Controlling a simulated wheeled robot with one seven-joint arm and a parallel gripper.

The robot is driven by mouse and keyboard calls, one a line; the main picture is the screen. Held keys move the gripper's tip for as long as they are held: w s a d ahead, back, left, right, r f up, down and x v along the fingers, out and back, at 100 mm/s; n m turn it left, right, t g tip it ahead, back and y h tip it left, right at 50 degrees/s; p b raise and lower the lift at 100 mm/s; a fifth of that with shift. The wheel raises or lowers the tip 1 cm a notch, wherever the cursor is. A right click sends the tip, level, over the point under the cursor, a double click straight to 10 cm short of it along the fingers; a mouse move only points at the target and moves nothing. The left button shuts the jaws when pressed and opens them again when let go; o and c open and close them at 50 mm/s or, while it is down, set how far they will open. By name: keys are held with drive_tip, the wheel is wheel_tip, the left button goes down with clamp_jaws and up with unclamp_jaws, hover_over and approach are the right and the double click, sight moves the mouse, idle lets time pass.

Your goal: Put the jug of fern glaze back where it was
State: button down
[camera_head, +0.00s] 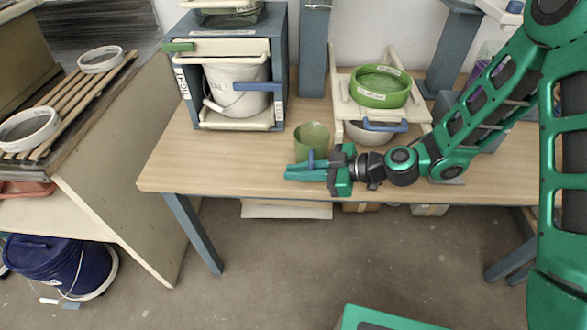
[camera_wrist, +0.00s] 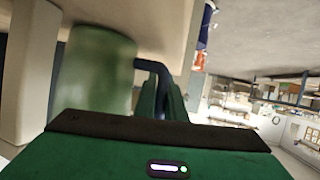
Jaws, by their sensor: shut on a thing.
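The green jug (camera_head: 312,137) is at the wooden table's front part, between the blue cabinet and the wooden stand. It looks upright. Its dark blue handle (camera_head: 311,159) faces the front edge. My gripper (camera_head: 300,172) is shut on this handle, reaching in from the right. In the wrist view the jug (camera_wrist: 97,70) fills the left, and its handle (camera_wrist: 150,65) runs down between my fingers (camera_wrist: 168,100). I cannot tell whether the jug's base touches the table. No label on the jug is readable.
The blue cabinet (camera_head: 281,50) holds a white bucket (camera_head: 228,88) on a pulled-out tray. The wooden stand (camera_head: 424,112) carries a green basin (camera_head: 380,88) above a white bowl (camera_head: 369,135). The tabletop (camera_head: 200,165) is bare at front left. Sieve rings (camera_head: 100,60) lie on slats at far left.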

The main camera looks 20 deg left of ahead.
drive_tip(key=c, duration=1.8)
unclamp_jaws()
drive_tip(key=shift+f, duration=0.1)
drive_tip(key=shift+v, duration=6.1)
